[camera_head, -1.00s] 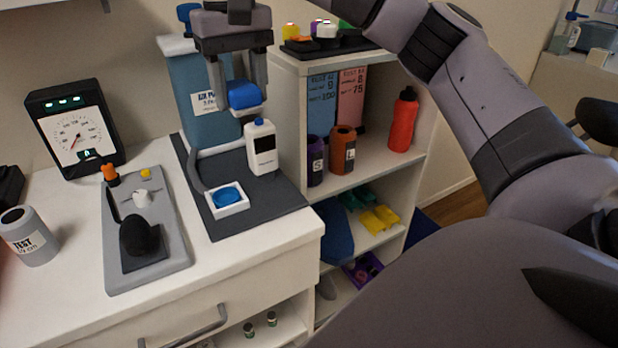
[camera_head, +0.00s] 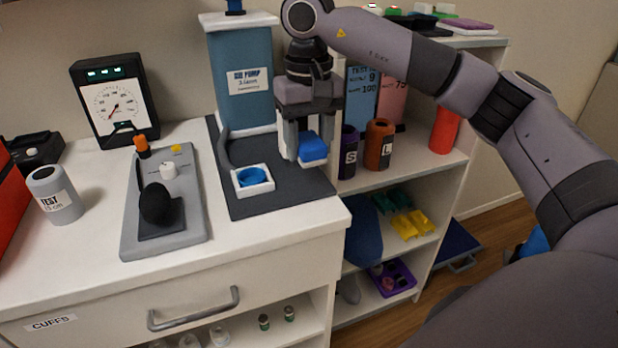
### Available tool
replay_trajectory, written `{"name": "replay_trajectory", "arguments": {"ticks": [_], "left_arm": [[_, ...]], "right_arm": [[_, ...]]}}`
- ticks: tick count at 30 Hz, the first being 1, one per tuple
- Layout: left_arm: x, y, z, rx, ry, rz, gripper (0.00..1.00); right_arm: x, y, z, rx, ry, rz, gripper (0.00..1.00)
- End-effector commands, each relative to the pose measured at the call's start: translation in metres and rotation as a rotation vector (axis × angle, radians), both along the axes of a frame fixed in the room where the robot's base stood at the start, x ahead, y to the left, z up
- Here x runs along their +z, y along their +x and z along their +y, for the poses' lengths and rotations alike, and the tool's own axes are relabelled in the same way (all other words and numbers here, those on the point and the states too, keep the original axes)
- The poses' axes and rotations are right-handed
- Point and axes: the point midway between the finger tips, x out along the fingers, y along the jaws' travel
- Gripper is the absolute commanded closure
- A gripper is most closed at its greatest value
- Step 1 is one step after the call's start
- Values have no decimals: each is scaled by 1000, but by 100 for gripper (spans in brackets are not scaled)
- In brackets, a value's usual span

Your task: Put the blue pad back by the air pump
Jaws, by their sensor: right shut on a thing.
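My right gripper (camera_head: 308,150) points down above the right part of the dark mat (camera_head: 275,205). It is shut on the blue pad (camera_head: 314,146), which has a white underside. The pad is in front of and to the right of the air pump (camera_head: 243,80), a tall blue unit with a white top and a label. I cannot tell whether the pad touches the mat. A small white tray with a blue disc (camera_head: 252,177) sits on the mat. My left gripper is not in view.
A gauge (camera_head: 113,103), a grey board (camera_head: 190,225) with a black bulb, and a grey TEST cylinder (camera_head: 55,195) stand on the counter to the left.

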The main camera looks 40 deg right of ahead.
Motion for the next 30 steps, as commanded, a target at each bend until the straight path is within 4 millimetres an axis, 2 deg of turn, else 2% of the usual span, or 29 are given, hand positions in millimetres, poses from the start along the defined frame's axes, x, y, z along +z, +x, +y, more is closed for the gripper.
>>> {"name": "replay_trajectory", "arguments": {"ticks": [3, 8, 15, 27, 28, 30], "left_arm": [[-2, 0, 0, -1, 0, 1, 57], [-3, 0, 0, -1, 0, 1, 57], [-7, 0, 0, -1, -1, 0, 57], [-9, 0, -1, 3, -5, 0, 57], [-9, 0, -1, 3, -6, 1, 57], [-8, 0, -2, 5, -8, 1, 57]], "right_arm": [[-16, 0, 0, -1, 0, 1, 74], [-26, 0, 0, -1, 0, 0, 74], [-60, -1, 0, 0, 0, 2, 74], [-67, 0, 0, 0, 0, 0, 74], [-67, 0, 0, 0, 0, 0, 46], [-66, 0, 0, 0, 0, 0, 24]]}}
